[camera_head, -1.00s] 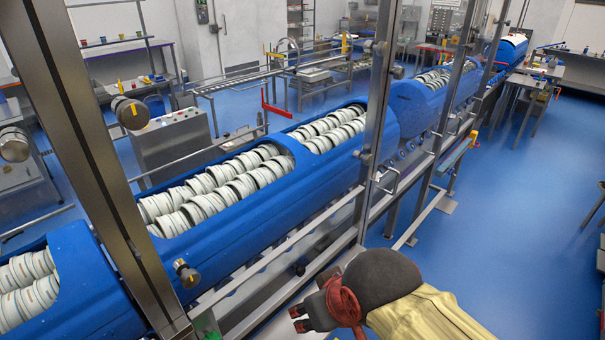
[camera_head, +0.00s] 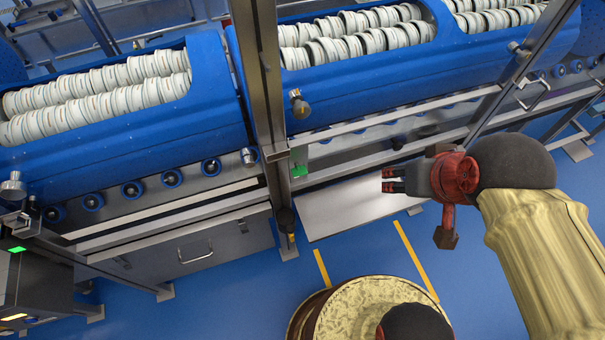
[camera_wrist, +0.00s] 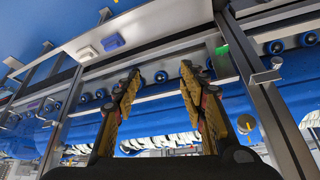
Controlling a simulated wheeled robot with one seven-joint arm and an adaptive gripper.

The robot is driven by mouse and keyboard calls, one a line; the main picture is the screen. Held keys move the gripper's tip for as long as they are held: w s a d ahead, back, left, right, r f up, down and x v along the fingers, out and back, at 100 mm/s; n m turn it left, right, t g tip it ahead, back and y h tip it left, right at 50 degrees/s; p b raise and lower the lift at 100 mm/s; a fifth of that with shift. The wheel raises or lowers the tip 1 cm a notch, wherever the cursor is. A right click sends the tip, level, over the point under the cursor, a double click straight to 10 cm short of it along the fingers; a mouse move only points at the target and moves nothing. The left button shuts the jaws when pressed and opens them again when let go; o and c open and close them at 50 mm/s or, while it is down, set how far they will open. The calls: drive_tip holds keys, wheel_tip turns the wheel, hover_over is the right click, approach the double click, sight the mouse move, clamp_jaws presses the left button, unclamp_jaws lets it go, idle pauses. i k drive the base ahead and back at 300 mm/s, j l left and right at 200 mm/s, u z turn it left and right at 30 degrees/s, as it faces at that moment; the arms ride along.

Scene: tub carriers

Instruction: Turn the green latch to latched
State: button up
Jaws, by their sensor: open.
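A small green piece (camera_head: 298,171), probably the green latch, shows beside the steel upright below the blue tubs. Its shape is too small to read, so I cannot tell its turned position. A green patch by the upright also shows in the wrist view (camera_wrist: 222,50). My gripper (camera_head: 385,181) is to the right of the green piece, apart from it, over the pale shelf, with its fingers pointing left. In the wrist view my gripper (camera_wrist: 160,82) has its two fingers spread, with nothing between them.
A pale shelf (camera_head: 340,208) runs below the blue tub (camera_head: 335,85). White and blue blocks (camera_wrist: 114,42) sit on a pale surface in the wrist view.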

sight(299, 171)
drive_tip(key=k+j+u, duration=0.4)
drive_tip(key=j, duration=0.3)
drive_tip(key=k+j+u, duration=0.2)
drive_tip(key=k+j, duration=0.1)
drive_tip(key=j, duration=0.1)
